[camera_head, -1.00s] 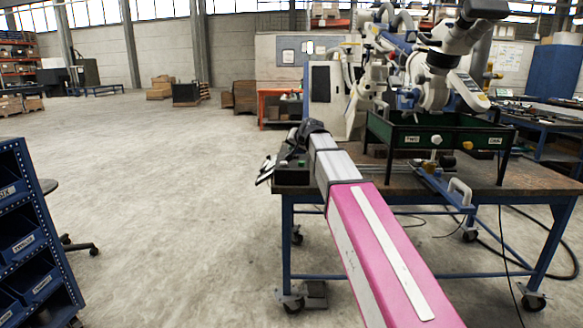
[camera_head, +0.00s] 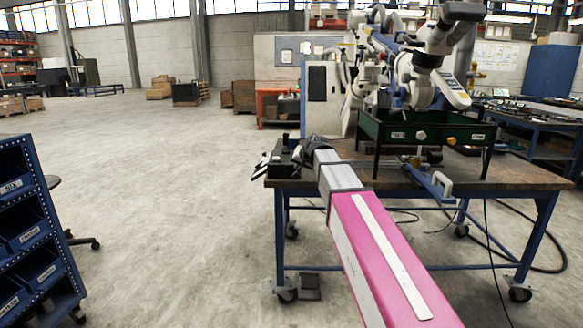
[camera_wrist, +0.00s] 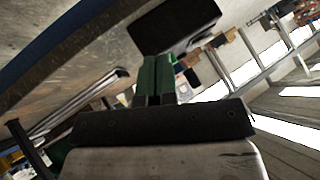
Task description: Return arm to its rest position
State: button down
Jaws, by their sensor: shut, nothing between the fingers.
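My arm, pink and grey, reaches from the bottom of the head view toward the bench's left end. My gripper (camera_head: 283,158) is small and dark there, near the bench's left edge, and its fingers are hard to make out. In the wrist view the green fingers of my gripper (camera_wrist: 155,78) stand close together with nothing between them. A dark block-like thing (camera_wrist: 172,25) shows just beyond the fingertips.
The workbench (camera_head: 510,175) stands on casters, with cables on the floor at its right. A blue rack of labelled bins (camera_head: 35,240) is at the lower left. Open concrete floor (camera_head: 160,170) lies between them. Crates and an orange-framed bench (camera_head: 275,105) stand farther back.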

jog(key=s+d+f+g+h, duration=0.1)
jog(key=s+d+f, duration=0.4)
jog(key=s+f, duration=0.5)
jog(key=s+d+f+n+g+h, duration=0.1)
jog(key=s+d+f+g, duration=0.3)
jog(key=s+f, duration=0.7)
jog(key=s+d+f+g+h, duration=0.2)
jog(key=s+d+f+g, duration=0.1)
jog(key=s+d+f, duration=0.4)
jog(key=s+f, duration=0.3)
jog(key=f, duration=0.3)
jog(key=shift+s+h, duration=0.3)
jog(key=shift+s, duration=0.05)
jog(key=shift+f, duration=0.1)
